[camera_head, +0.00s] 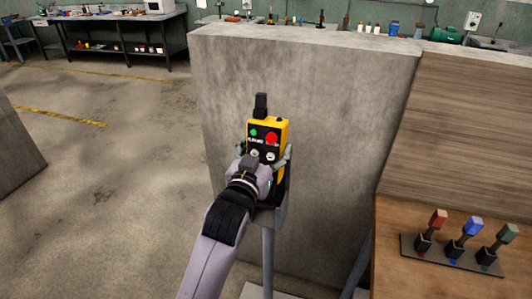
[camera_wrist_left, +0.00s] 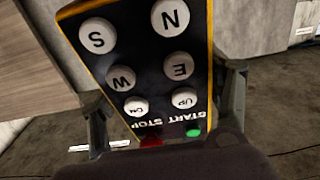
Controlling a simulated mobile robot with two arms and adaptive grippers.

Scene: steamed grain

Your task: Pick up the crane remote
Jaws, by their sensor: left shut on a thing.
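The crane remote (camera_head: 269,131) is a yellow and black box with a green button, a red button and several pale round buttons. It is upright in front of the grey concrete block in the head view. My left gripper (camera_head: 264,160) is shut on the remote, with one finger on each side. In the left wrist view the remote (camera_wrist_left: 150,65) fills the middle, its lettering upside down, between the fingers of the left gripper (camera_wrist_left: 165,105). The remote's lower part is partly hidden by the gripper in the head view. My right gripper is not in view.
A concrete block (camera_head: 300,75) stands right behind the remote. A wooden console (camera_head: 440,190) with red, blue and green levers (camera_head: 463,233) is at the right. A thin-legged stand (camera_head: 268,250) is below the gripper. Open floor (camera_head: 110,180) lies to the left.

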